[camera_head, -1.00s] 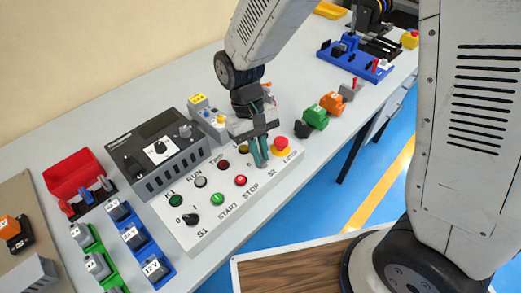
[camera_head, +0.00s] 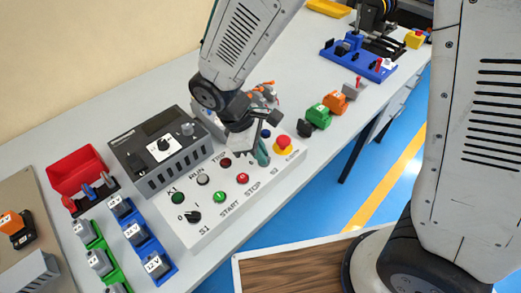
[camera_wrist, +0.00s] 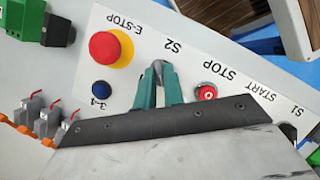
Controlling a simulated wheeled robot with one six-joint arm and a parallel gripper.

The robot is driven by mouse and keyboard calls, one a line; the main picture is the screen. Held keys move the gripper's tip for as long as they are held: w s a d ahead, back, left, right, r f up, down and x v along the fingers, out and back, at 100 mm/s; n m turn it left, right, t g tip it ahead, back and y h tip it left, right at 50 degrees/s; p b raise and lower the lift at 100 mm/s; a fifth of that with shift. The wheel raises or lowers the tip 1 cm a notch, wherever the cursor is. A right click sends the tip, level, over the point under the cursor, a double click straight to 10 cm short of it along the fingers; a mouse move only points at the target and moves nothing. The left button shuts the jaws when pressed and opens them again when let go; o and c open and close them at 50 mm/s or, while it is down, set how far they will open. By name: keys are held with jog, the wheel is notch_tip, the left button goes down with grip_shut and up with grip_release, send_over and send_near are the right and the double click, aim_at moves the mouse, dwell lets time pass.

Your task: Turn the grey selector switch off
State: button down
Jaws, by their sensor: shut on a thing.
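The white control panel (camera_head: 178,219) lies on the bench. The grey selector switch (camera_wrist: 159,67) shows in the wrist view beside the S2 label, between my gripper's teal fingertips. My gripper (camera_wrist: 158,76) is shut on its knob. In the head view my gripper (camera_head: 261,155) is over the right part of the panel and hides the switch. The knob's exact pointing direction is hard to tell, as the fingers cover its sides.
The red emergency stop (camera_head: 283,144) and a blue button (camera_wrist: 101,87) are close to my gripper. The red STOP button (camera_wrist: 206,92) is on its other side. The black S1 knob (camera_head: 193,216) and green START button (camera_head: 219,197) are farther left. A grey device (camera_head: 160,150) stands behind.

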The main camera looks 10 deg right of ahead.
jog(key=shift+n, duration=0.7)
jog(key=shift+t, duration=0.3)
jog(key=c, duration=1.5)
grip_release()
jog(key=v, duration=0.7)
jog(key=shift+r, duration=0.4)
jog(key=shift+a, duration=0.1)
